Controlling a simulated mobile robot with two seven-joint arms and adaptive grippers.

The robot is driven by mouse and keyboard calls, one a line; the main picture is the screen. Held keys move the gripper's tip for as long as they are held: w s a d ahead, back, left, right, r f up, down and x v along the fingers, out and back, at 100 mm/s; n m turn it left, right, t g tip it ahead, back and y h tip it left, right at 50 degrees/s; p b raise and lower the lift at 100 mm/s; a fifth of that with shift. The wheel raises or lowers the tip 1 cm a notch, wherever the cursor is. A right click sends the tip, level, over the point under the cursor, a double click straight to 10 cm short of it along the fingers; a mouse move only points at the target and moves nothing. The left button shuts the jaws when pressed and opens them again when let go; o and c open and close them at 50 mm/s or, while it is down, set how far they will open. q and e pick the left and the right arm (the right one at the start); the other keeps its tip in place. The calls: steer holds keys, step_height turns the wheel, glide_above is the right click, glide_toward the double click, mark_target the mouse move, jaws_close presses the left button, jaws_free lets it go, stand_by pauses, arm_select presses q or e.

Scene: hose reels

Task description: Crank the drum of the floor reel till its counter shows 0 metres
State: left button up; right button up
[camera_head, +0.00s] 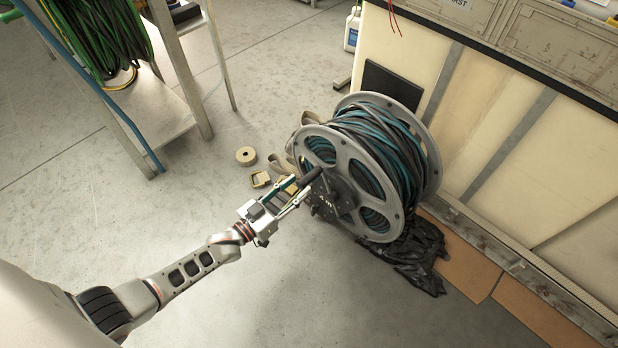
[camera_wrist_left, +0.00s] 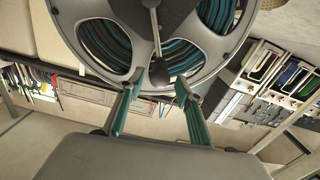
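The floor reel (camera_head: 410,185) is a grey metal drum with round holes in its side, wound with teal and black hose. It stands on the floor, and its side fills the top of the left wrist view (camera_wrist_left: 95,15). A dark crank grip (camera_head: 310,177) sticks out from its hub toward my left gripper (camera_head: 299,187). The gripper's two fingers (camera_wrist_left: 160,82) are spread, with the grip's end (camera_wrist_left: 158,70) between or just ahead of the tips. I cannot tell whether they touch it. No counter reading is legible. My right gripper is not in view.
A tape roll (camera_head: 246,156) and several tan straps lie left of the reel. Black sheeting (camera_head: 415,255) and cardboard (camera_head: 465,265) lie to its right, by a bench (camera_head: 520,130). A metal rack (camera_head: 150,110) with green hose stands at upper left. Floor in front is clear.

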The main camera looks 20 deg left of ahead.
mark_target(307, 179)
arm_select(q)
steer(key=x, duration=0.2)
steer(key=b+x, duration=0.1)
steer(key=shift+w+d+f, duration=0.2)
steer(key=shift+w+f, duration=0.05)
steer(key=shift+w+d+r, duration=0.15)
steer(key=shift+w, duration=0.45)
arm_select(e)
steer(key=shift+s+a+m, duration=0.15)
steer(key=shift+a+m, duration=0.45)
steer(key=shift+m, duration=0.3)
arm_select(q)
jaws_close()
